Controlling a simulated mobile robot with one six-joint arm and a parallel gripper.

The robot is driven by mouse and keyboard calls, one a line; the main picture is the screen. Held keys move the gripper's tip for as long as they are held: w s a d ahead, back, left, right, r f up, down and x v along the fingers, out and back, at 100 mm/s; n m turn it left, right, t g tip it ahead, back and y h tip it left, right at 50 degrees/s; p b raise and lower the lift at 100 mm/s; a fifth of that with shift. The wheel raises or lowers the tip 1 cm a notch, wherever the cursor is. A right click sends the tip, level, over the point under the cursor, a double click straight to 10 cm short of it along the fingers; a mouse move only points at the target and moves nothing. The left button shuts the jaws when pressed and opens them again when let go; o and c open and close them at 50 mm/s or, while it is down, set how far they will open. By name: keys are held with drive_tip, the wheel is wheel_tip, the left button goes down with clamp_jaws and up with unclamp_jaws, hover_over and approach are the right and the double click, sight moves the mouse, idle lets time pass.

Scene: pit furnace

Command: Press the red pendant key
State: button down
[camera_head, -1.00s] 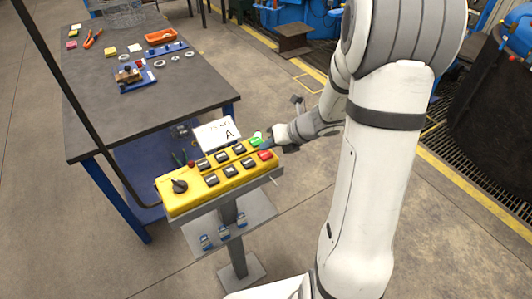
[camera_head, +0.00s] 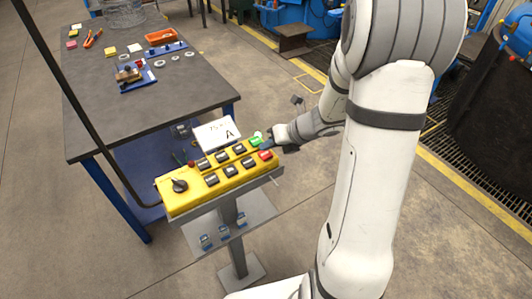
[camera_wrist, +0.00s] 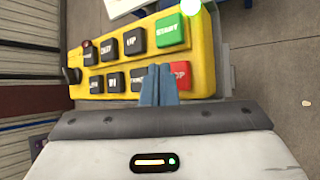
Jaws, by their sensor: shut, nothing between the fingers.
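The yellow pendant box (camera_head: 176,203) stands on a grey post, with two rows of keys on its sloped face. The red key (camera_head: 265,155) is at the right end of the near row. In the wrist view the red key (camera_wrist: 181,74) shows just right of my fingers, which hide its left part. My gripper (camera_wrist: 160,70) is shut and empty, its blue-grey fingertips over the red key's left side and the dark key beside it. In the head view my gripper (camera_head: 266,147) is low over the box's right end. I cannot tell whether it touches a key.
A green key (camera_wrist: 172,30) is at the end of the far row, near a glowing green lamp (camera_wrist: 190,7). Black keys fill the rows. A rotary knob (camera_head: 180,186) is at the left end. A white card (camera_head: 216,134) stands behind. A workbench (camera_head: 100,125) is at left.

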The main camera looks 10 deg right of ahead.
sight(269, 155)
drive_tip(key=shift+f, duration=0.35)
drive_tip(key=shift+f+b, duration=0.45)
drive_tip(key=shift+f, duration=0.05)
idle(0.5)
drive_tip(key=shift+r, duration=0.15)
drive_tip(key=shift+r+p, duration=0.8)
drive_tip(key=shift+p, duration=0.1)
wheel_tip(269, 155, up, 5)
drive_tip(key=p, duration=0.5)
drive_tip(key=shift+s, duration=0.1)
idle(0.5)
